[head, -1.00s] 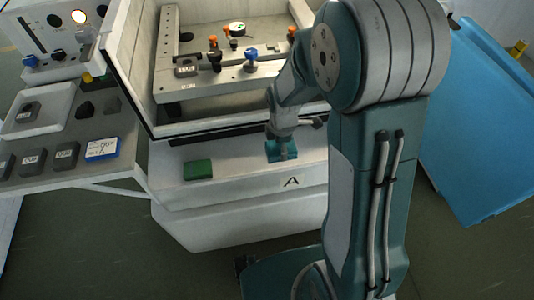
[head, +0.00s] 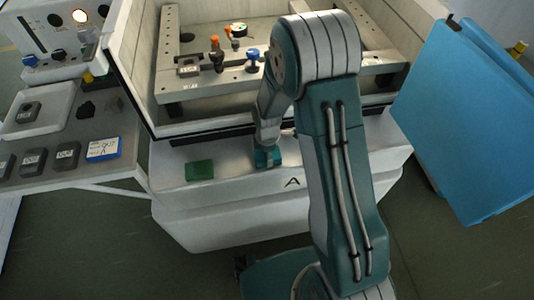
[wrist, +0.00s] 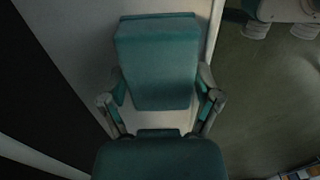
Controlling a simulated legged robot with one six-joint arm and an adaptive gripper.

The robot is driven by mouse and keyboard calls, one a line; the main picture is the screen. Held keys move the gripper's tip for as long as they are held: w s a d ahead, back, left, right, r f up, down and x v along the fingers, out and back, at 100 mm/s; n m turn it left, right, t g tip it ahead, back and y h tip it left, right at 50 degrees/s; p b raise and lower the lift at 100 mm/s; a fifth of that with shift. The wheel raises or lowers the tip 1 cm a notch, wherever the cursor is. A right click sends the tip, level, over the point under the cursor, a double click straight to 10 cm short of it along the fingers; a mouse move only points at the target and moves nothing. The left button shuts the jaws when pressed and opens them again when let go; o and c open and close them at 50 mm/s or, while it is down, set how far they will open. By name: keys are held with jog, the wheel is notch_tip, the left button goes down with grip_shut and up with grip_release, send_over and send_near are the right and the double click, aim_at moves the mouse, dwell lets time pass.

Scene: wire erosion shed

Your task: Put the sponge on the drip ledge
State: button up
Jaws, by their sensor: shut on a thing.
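A teal block (head: 267,158), which looks like the sponge, is in my gripper (head: 267,149) over the white ledge marked A (head: 235,178) at the front of the machine. In the wrist view the teal block (wrist: 155,65) sits between the two fingers of my gripper (wrist: 160,100), which are shut on it. The pale ledge shows beneath it. I cannot tell whether the block touches the ledge. A green block (head: 199,170) lies flat on the same ledge, to the left and apart from the held block.
Behind the ledge is the open machine tank with a clamping frame (head: 225,78) and orange and blue knobs. At left, a grey side table (head: 115,170) holds dark blocks and a blue-white box (head: 103,149). A blue panel (head: 465,120) stands at right.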

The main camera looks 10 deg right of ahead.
jog(key=shift+d+f, duration=0.1)
jog(key=shift+d, duration=0.1)
jog(key=o, duration=0.7)
jog(key=shift+d, duration=0.2)
jog(key=shift+c, duration=0.2)
jog(key=shift+a, duration=0.2)
